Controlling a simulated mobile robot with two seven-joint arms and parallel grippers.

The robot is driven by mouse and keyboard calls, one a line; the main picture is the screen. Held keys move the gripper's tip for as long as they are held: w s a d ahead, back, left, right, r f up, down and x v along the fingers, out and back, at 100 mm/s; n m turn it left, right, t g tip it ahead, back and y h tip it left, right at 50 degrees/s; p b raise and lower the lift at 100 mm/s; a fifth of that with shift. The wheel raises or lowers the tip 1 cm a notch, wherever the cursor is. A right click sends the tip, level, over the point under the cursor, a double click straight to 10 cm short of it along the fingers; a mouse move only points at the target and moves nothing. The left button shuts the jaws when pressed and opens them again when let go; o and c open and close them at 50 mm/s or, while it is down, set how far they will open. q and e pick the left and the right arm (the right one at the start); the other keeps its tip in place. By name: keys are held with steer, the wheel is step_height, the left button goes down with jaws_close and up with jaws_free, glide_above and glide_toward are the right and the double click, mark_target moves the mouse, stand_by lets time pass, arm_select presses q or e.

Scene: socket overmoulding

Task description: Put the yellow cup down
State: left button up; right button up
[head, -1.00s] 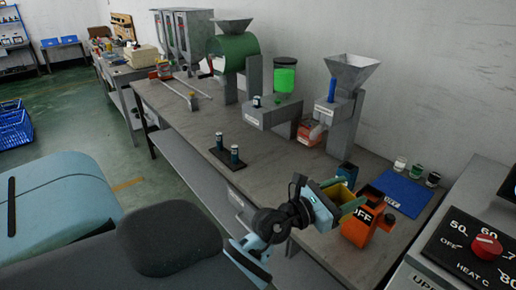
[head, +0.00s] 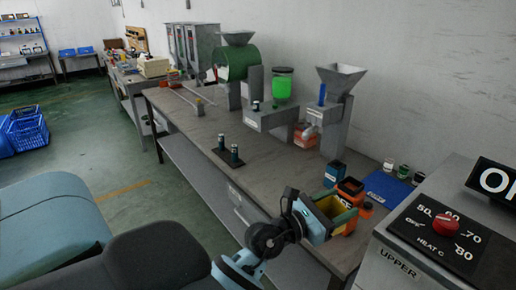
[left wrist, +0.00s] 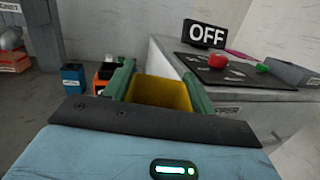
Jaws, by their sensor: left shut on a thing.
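The yellow cup (head: 334,207) shows in the head view near the bench's front right edge. It is between the fingers of my left gripper (head: 324,214), which is shut on it. In the left wrist view the cup (left wrist: 160,92) is upright or nearly so, open at the top, with the green fingers (left wrist: 158,90) on either side. I see no contents in it. The gripper hides its lower part, so I cannot tell whether its base touches anything. My right gripper is not in view.
Behind the cup stand a blue container (head: 334,172) and an orange container (head: 350,190). A blue mat (head: 386,187) with small jars lies further right. The heater box (head: 425,235) is at the right. A dark stand (head: 229,157) holds two small cylinders; bare bench lies around it.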

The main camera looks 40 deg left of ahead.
arm_select(q)
steer(key=w+a+f+n+y, duration=0.3)
steer(key=a+f+y, duration=0.1)
steer(key=a, duration=0.5)
steer(key=w+a+f+n+y, duration=0.2)
steer(key=w+a+f+y, duration=0.15)
steer(key=a, duration=0.55)
steer(key=s+a+f+n+g+y, duration=0.1)
steer(key=a+f+n+y, duration=0.2)
steer(key=a, duration=0.6)
steer(key=s+a+f+n+g+y, duration=0.2)
steer(key=a+f+y, duration=0.4)
steer(key=a, duration=0.4)
steer(key=shift+f+n+g+b, duration=0.3)
steer(key=shift+f+n+b, duration=0.1)
steer(key=shift+n, duration=0.4)
steer(key=shift+r+y, duration=0.1)
steer(key=shift+y, duration=0.15)
